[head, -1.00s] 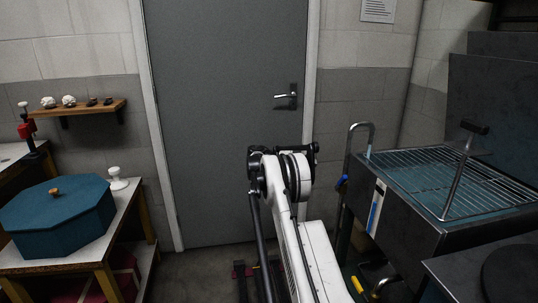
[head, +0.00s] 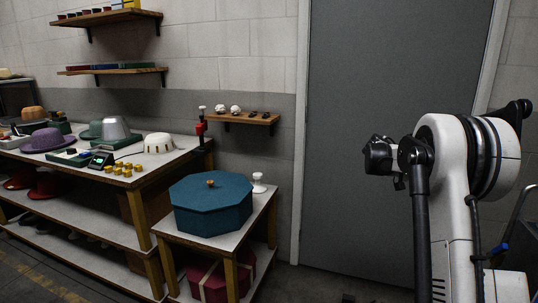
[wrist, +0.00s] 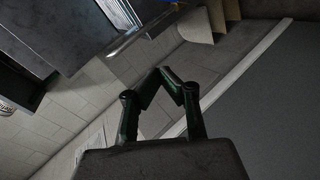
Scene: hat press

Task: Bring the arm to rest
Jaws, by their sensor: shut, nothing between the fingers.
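My gripper (wrist: 171,72) shows in the wrist view with its two fingertips together and nothing between them. Beyond it are the block wall, a pale door frame and part of the grey door, all at a steep tilt. In the head view my white arm stands folded at the right, in front of the grey door (head: 385,110). The gripper's fingers cannot be made out in the head view.
A blue octagonal box (head: 212,210) sits on a small side table (head: 262,205) beside a white knob-shaped stand (head: 258,182). A long bench (head: 135,178) at the left carries several hats. Shelves hang on the wall (head: 225,60). The floor before the door is mostly hidden.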

